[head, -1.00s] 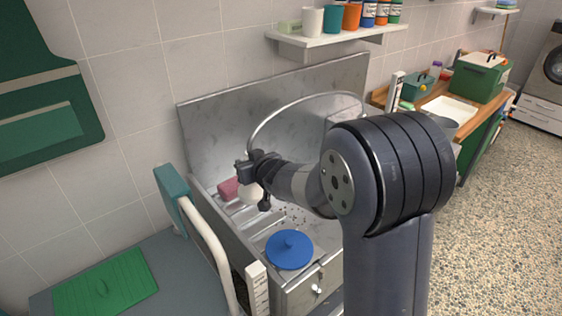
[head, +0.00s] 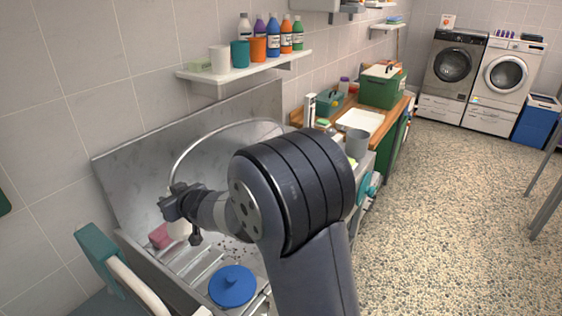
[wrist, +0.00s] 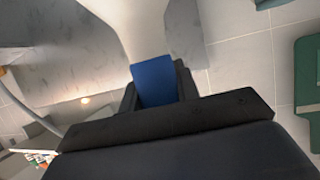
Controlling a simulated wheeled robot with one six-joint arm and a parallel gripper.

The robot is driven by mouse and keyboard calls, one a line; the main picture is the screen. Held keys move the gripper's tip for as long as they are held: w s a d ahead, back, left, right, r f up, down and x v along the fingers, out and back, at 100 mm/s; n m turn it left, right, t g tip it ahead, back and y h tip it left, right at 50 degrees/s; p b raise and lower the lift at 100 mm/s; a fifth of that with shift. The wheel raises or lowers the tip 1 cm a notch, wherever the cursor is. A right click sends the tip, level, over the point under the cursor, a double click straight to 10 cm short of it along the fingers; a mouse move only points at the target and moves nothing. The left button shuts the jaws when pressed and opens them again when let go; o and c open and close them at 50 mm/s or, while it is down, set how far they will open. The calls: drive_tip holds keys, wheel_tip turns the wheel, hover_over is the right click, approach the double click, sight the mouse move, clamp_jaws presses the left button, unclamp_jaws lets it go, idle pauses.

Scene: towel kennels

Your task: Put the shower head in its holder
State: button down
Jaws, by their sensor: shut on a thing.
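My gripper (head: 178,204) is above the left part of the steel tub, seen partly from behind my arm. In the wrist view my gripper (wrist: 153,92) is shut on the blue grip of the shower head (wrist: 153,82). Its pale body (wrist: 125,25) extends beyond the fingers. In the head view a white part of the shower head (head: 178,230) shows just below the gripper. A grey hose (head: 205,136) arcs from near the gripper back to the right. I cannot make out the holder in either view.
In the tub are a pink block (head: 160,236) and a blue round lid (head: 232,286). A teal-ended rail (head: 95,245) stands at the front left. A shelf (head: 245,67) with cups and bottles hangs above. Open speckled floor (head: 450,200) lies to the right.

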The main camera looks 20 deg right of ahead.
wheel_tip(320, 180, up, 6)
drive_tip(key=p, duration=0.5)
drive_tip(key=shift+r, duration=0.15)
drive_tip(key=w+d, duration=0.9)
drive_tip(key=d, duration=0.2)
drive_tip(key=shift+w+p, duration=0.35)
drive_tip(key=shift+p, duration=0.05)
drive_tip(key=w+d, duration=0.9)
drive_tip(key=d, duration=0.2)
drive_tip(key=shift+w, duration=0.35)
drive_tip(key=shift+d, duration=0.1)
